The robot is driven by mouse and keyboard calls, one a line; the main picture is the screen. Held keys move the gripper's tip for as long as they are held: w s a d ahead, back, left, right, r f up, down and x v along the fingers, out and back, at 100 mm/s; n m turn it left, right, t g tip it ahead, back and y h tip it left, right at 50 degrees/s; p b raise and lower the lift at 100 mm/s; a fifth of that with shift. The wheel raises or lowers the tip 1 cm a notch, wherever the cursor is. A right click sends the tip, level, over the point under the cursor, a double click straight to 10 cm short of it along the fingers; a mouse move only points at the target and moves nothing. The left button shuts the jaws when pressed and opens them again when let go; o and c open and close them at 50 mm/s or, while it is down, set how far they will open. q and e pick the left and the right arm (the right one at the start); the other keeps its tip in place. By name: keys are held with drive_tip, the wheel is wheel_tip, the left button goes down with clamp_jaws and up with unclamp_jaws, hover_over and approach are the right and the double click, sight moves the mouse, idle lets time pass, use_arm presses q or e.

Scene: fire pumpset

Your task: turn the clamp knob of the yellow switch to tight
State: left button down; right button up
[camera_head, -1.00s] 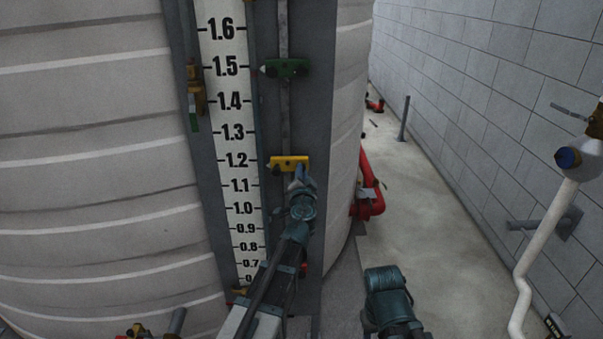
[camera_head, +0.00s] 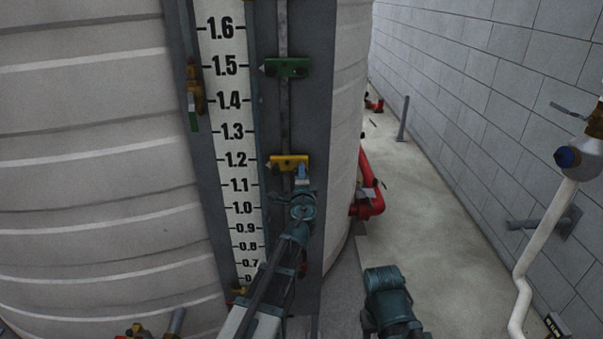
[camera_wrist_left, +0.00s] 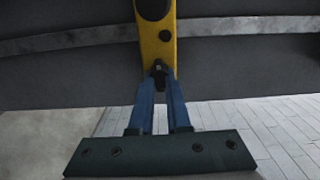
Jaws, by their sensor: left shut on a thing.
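The yellow switch (camera_head: 289,162) sits on the vertical rail beside the level scale, near the 1.2 mark. My left gripper (camera_head: 301,172) reaches up to its right part from below. In the left wrist view the yellow switch (camera_wrist_left: 158,40) runs up and down the picture, with a dark round part at the top. The left gripper's two blue fingers (camera_wrist_left: 158,78) are shut on a small dark clamp knob (camera_wrist_left: 158,68) at the switch's lower end. The knob's far side is hidden. My right gripper is not in the head view; only part of that arm shows.
A green switch (camera_head: 287,67) sits higher on the same rail. The white level scale (camera_head: 229,130) stands left of the rail. Red pipes (camera_head: 370,190) run low behind the tank, right of the panel. A white pipe with a valve (camera_head: 568,158) stands at the right.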

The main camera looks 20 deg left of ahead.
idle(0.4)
use_arm(q)
drive_tip(key=c, duration=0.9)
unclamp_jaws()
drive_tip(key=shift+d, duration=0.1)
drive_tip(key=shift+s, duration=0.1)
